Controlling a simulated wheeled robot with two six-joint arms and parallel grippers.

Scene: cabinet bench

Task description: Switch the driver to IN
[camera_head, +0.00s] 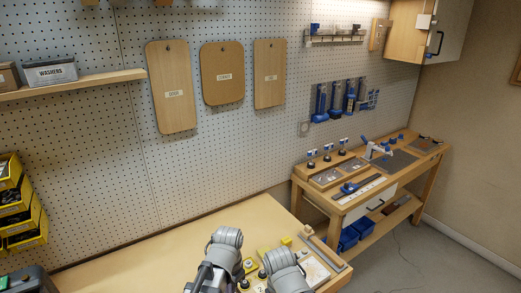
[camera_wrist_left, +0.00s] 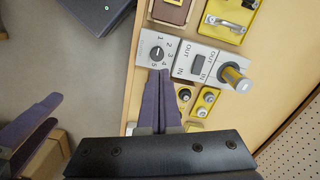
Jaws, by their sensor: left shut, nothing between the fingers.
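A light grey panel marked OUT and IN carries a dark rectangular switch (camera_wrist_left: 198,66) in the left wrist view. I cannot tell which way it is set. A grey and yellow cylinder (camera_wrist_left: 235,79) stands at the panel's right end. A dial (camera_wrist_left: 157,54) numbered 1 to 5 sits left of the switch. My left gripper (camera_wrist_left: 163,74) is shut and empty, its purple fingertips near the dial's lower edge and apart from the switch. My right gripper (camera_wrist_left: 60,109) shows at the lower left, its fingers apart, with nothing between them. In the head view my arms hide both grippers.
Yellow-based fixtures with a metal handle (camera_wrist_left: 230,25) and round knobs (camera_wrist_left: 206,98) adjoin the panel. A pegboard (camera_head: 220,150) rises behind. A second workbench (camera_head: 363,213) with tools stands at the right.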

